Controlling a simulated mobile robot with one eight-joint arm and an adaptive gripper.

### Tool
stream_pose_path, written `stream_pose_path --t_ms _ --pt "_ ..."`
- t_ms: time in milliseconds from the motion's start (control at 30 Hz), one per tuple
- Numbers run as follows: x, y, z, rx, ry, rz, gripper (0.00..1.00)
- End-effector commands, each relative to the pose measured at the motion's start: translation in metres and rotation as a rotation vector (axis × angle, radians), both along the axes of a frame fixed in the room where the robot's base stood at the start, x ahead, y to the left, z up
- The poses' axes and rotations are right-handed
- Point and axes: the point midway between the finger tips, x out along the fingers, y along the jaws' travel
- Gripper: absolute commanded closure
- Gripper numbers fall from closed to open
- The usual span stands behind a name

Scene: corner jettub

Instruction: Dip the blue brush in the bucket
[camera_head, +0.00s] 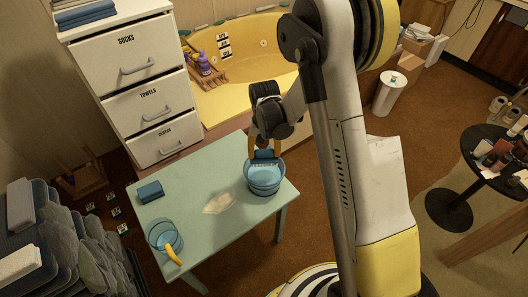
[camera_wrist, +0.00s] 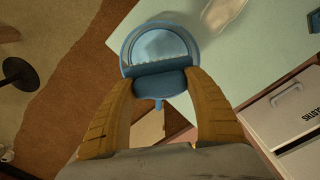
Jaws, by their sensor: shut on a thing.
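My gripper (camera_head: 260,146) is shut on the blue brush (camera_wrist: 160,85), which sits between its two yellow-brown fingers in the wrist view. The blue bucket (camera_head: 265,182) stands upright near the right end of the pale green table (camera_head: 200,245). In the head view the brush is at the bucket's upper back rim. In the wrist view the bucket (camera_wrist: 130,47) lies just beyond the brush, which covers part of its opening. I cannot tell whether the bristles are inside the bucket or touch the contents.
A blue block (camera_head: 150,192) and a clear blue container (camera_head: 156,236) with a yellow handle are on the table's left part. A pale puddle-like patch (camera_head: 219,203) lies mid-table. A white drawer cabinet (camera_head: 135,80) and a yellow tub (camera_head: 240,100) stand behind.

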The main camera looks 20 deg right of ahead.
Motion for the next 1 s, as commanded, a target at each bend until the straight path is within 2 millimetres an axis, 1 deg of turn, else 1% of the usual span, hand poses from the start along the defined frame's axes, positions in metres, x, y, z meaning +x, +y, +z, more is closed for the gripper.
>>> stream_pose_path --t_ms 33,300,433,800,1000 --pt "0.000 0.000 -0.008 0.000 0.000 0.000 0.63" --pt "0.000 0.000 -0.032 0.000 0.000 0.000 0.63" --pt "0.000 0.000 -0.040 0.000 0.000 0.000 0.63" --pt "0.000 0.000 -0.072 0.000 0.000 0.000 0.63" --pt "0.000 0.000 -0.087 0.000 0.000 0.000 0.63"
